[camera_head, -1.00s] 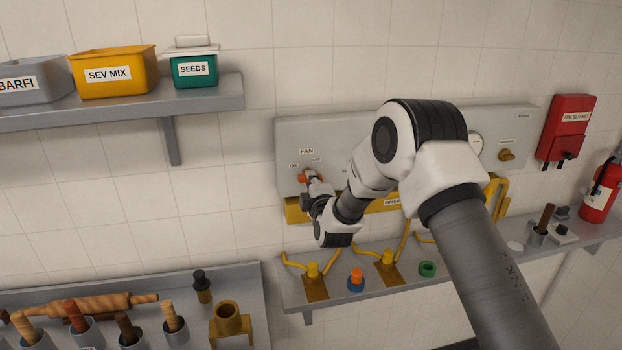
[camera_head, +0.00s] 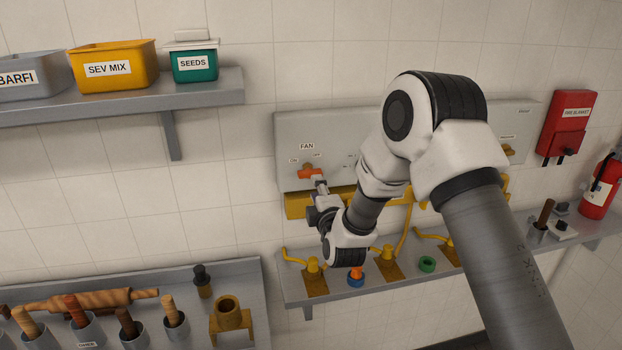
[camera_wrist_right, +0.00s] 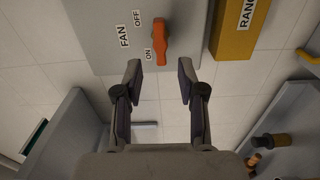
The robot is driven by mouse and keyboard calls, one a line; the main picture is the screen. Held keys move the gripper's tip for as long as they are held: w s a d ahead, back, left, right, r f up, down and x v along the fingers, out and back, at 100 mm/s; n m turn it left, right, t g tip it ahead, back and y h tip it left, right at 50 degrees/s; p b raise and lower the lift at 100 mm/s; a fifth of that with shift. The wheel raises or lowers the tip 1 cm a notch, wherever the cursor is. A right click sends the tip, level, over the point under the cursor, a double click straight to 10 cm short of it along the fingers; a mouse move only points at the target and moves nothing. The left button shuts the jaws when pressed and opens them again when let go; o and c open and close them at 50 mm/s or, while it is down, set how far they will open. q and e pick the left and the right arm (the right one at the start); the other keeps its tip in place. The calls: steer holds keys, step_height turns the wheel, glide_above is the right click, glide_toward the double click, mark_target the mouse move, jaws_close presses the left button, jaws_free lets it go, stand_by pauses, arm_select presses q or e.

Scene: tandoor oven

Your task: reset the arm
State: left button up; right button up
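The orange fan knob (camera_head: 310,173) is on the grey wall panel (camera_head: 293,130), below its FAN, ON and OFF labels. In the right wrist view the knob (camera_wrist_right: 161,41) lies just beyond my fingertips, with ON beside one end. My right gripper (camera_head: 319,187) is in front of and slightly below the knob, apart from it. In the right wrist view its two fingers (camera_wrist_right: 160,68) are spread, with nothing between them. My right arm hides much of the panel's middle. My left gripper is not in view.
A yellow box (camera_head: 299,206) sits below the panel. A lower shelf (camera_head: 329,296) holds yellow valves (camera_head: 313,265) and small rings (camera_head: 427,264). An upper shelf (camera_head: 205,93) with bins is at left. A red extinguisher (camera_head: 599,187) stands at right.

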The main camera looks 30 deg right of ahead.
steer(key=shift+w+d, duration=0.1)
steer(key=shift+w, duration=0.05)
steer(key=s+a+f+g+y+b, duration=0.1)
steer(key=s+a+f+g+b, duration=0.25)
steer(key=f, duration=0.95)
steer(key=s+f+g+y+b, duration=0.15)
steer(key=s+f+b, duration=0.4)
steer(key=f, duration=0.85)
steer(key=s+a+f+g+y+b, duration=0.1)
steer(key=s+a+f+g+b, duration=0.15)
steer(key=s+f, duration=0.75)
steer(key=s+a+f+m+g+b, duration=0.1)
steer(key=s+f+m+g, duration=0.2)
steer(key=s, duration=0.5)
steer(key=s+a+f+m+g+y+b, duration=0.1)
steer(key=s+f+m+g, duration=0.2)
steer(key=s+f+m, duration=0.3)
steer(key=s+a+f+m+g+b, duration=0.1)
steer(key=s+f+m+g, duration=0.3)
steer(key=s, duration=0.6)
steer(key=shift+a+f+m+b, duration=0.35)
steer(key=shift+a+f+m, duration=0.25)
steer(key=shift+m, duration=0.5)
steer(key=shift+d, duration=0.1)
